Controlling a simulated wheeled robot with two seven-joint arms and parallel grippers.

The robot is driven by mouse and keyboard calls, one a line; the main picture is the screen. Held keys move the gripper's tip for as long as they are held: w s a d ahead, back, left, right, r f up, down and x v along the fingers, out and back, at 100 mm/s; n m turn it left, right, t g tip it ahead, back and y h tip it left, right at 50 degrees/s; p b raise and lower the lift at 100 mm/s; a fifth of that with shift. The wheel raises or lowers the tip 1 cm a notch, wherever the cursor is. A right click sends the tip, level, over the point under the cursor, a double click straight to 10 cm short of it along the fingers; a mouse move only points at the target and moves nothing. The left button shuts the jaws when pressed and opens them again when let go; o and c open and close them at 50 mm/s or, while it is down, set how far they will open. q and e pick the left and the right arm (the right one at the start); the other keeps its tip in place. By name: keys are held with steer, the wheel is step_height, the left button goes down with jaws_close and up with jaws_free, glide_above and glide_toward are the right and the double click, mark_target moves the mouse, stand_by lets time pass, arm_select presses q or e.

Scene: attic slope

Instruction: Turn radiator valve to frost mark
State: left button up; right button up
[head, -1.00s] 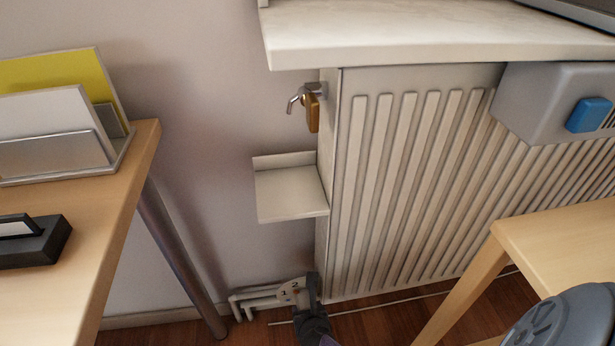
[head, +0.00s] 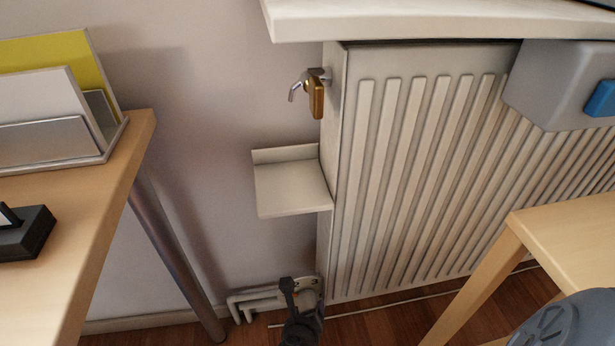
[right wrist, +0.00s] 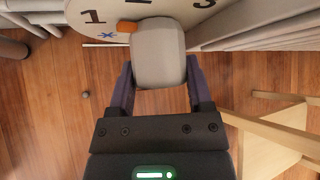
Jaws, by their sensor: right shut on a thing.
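The radiator valve's knob (right wrist: 158,55) is a pale grey block with an orange pointer (right wrist: 127,27), in the right wrist view. Behind it is a pale dial plate (right wrist: 180,10) with numerals and a blue star-like frost mark (right wrist: 107,36). The orange pointer points left, between the 1 and the frost mark. My right gripper (right wrist: 160,80) is shut on the knob, a finger on each side. In the head view my right gripper (head: 297,294) is low by the radiator's bottom left corner and hides most of the dial. My left gripper is not in view.
The ribbed radiator (head: 400,180) fills the middle. A wooden desk (head: 110,200) stands left, a wooden stool or table (head: 570,235) right. White pipes (head: 245,300) run low at the wall.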

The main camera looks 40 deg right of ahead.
steer(key=shift+f+h, duration=0.15)
steer(key=shift+h, duration=0.25)
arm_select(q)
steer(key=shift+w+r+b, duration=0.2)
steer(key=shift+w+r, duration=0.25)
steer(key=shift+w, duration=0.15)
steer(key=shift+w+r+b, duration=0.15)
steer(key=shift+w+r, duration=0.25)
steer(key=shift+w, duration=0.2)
arm_select(e)
steer(key=shift+n+g+h, duration=0.3)
steer(key=shift+n+h, duration=0.2)
steer(key=o, duration=1.3)
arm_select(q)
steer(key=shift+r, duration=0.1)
arm_select(e)
steer(key=shift+a+r, duration=0.1)
steer(key=shift+r, duration=0.1)
